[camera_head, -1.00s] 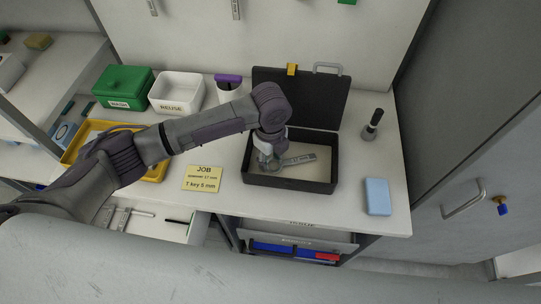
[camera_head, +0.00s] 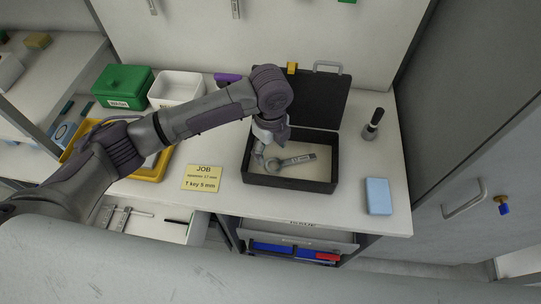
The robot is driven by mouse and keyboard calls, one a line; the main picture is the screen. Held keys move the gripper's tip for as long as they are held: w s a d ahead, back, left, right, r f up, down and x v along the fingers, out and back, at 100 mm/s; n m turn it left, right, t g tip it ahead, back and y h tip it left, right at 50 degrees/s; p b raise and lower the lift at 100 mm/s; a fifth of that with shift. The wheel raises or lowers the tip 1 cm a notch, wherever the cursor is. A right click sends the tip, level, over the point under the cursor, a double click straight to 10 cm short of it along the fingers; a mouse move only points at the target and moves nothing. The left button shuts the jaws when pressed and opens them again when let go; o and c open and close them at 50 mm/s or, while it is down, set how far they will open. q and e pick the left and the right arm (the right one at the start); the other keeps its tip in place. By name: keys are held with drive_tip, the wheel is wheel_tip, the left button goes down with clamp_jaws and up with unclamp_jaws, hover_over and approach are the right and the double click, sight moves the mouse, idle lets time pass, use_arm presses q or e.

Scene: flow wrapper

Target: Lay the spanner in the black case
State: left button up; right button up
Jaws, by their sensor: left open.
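The black case (camera_head: 331,175) stands open on the worktop, its lid (camera_head: 322,101) raised at the back. The grey spanner (camera_head: 296,160) lies inside on the pale floor of the case, its ring end to the left and its shaft slanting up to the right. My left gripper (camera_head: 264,152) is open at the left part of the case, beside the spanner's ring end and apart from it as far as I can tell. Its fingers are small and partly hidden by my wrist. My right gripper is not in view.
A yellow JOB card (camera_head: 202,178) lies left of the case. A green box (camera_head: 123,86), a white REUSE bin (camera_head: 177,88) and a yellow tray (camera_head: 151,175) are to the left. An open drawer (camera_head: 290,234) is below.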

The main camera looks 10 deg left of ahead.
use_arm(q)
wheel_tip(320, 180, up, 8)
drive_tip(key=shift+b, duration=0.4)
idle(0.3)
